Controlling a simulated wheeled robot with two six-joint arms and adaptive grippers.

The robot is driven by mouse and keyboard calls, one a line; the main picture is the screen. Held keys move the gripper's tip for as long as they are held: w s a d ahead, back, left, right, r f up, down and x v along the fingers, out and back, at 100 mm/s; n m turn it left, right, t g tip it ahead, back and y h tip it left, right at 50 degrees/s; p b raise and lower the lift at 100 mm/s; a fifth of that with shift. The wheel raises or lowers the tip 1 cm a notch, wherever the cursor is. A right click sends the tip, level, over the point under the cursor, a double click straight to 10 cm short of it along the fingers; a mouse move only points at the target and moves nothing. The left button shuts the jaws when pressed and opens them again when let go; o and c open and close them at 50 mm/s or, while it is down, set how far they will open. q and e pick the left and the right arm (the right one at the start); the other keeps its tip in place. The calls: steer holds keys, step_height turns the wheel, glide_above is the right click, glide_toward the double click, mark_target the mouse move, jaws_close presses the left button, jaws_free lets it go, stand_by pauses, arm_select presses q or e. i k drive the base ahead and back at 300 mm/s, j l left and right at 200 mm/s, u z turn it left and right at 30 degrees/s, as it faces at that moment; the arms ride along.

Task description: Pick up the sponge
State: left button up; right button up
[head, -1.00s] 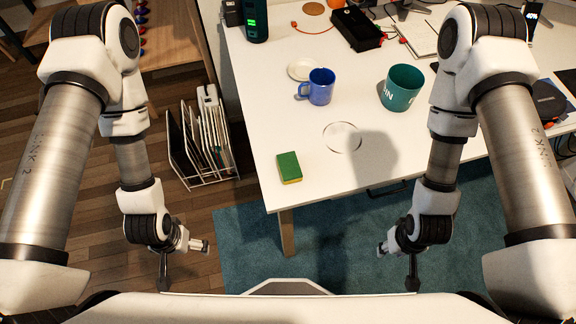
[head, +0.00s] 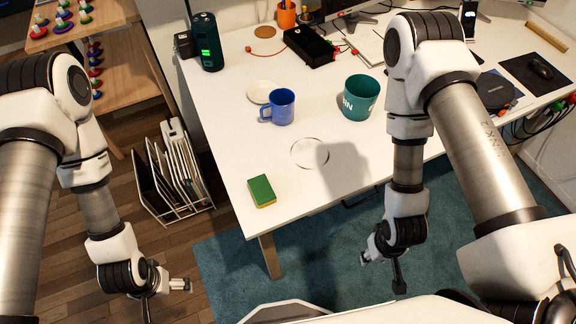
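The sponge (head: 262,191), green on top with a yellow underside, lies flat on the white table (head: 225,110) near its front left corner. My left gripper (head: 182,286) hangs in front of and to the left of the table, well away from the sponge, with nothing seen in it. My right gripper (head: 372,258) hangs past the table's front edge, to the right of the sponge and apart from it. Both grippers are small and seen side-on, so their finger opening is unclear.
A blue mug (head: 281,107), white saucer (head: 262,92), teal mug (head: 360,98) and clear round disc (head: 310,153) stand behind the sponge. A dark cylinder (head: 206,42) is at the back left. A file rack (head: 174,172) stands on the floor left of the table. Table around the sponge is clear.

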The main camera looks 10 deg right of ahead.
mark_target(263, 193)
steer(key=k+j+u, duration=0.1)
steer(key=k+u, duration=0.15)
steer(key=u, duration=0.25)
steer(key=k+j+u, duration=0.2)
steer(key=u, duration=0.25)
